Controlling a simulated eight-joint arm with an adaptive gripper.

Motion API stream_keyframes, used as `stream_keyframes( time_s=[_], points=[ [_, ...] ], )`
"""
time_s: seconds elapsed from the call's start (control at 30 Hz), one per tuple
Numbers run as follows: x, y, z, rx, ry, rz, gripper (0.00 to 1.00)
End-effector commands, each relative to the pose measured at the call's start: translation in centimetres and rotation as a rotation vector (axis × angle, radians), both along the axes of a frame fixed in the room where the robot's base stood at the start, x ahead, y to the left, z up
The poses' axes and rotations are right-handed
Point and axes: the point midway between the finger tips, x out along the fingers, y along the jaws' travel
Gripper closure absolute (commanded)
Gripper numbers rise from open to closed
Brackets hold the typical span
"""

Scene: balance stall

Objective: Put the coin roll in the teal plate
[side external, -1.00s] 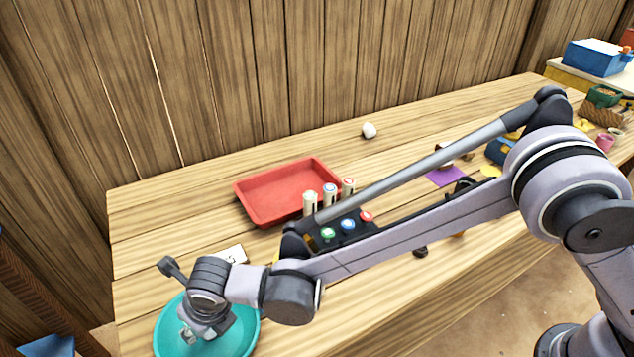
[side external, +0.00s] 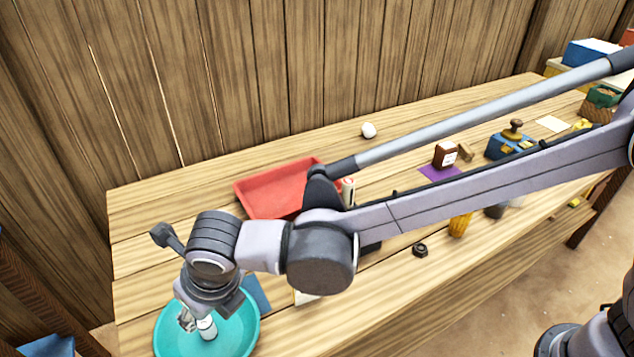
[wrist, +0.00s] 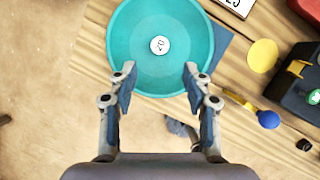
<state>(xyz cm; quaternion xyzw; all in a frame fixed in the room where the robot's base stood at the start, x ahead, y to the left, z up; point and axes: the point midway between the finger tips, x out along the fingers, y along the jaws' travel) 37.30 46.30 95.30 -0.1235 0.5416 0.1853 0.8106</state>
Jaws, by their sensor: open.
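The coin roll (side external: 207,328) is a small pale cylinder standing upright inside the teal plate (side external: 247,335) at the front left of the table. In the wrist view, its round white top marked with a number (wrist: 160,45) shows near the middle of the teal plate (wrist: 120,50). My gripper (side external: 190,318) is above the plate, just up and left of the coin roll in the side view. In the wrist view, my gripper (wrist: 157,88) has its fingers spread with nothing between them, and the coin roll is beyond the fingertips.
A red tray (side external: 265,195) lies behind my arm. A blue flat piece (side external: 256,293) is beside the plate. A yellow disc (wrist: 263,55), a blue-ended spoon-like item (wrist: 267,119) and a black box (wrist: 300,90) lie to the right. A white ball (side external: 369,130) sits further back.

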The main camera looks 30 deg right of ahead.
Motion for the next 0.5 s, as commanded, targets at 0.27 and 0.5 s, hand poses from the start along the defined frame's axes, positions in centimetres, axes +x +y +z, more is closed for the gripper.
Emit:
stream_keyframes(
  time_s=[0.27, 0.5],
  points=[
    [-0.1, -1.3, 2.1, 0.019, 0.006, -0.053, 0.5],
    [2.8, -10.4, 5.6, 0.216, 0.068, -0.566, 0.5]
  ],
)
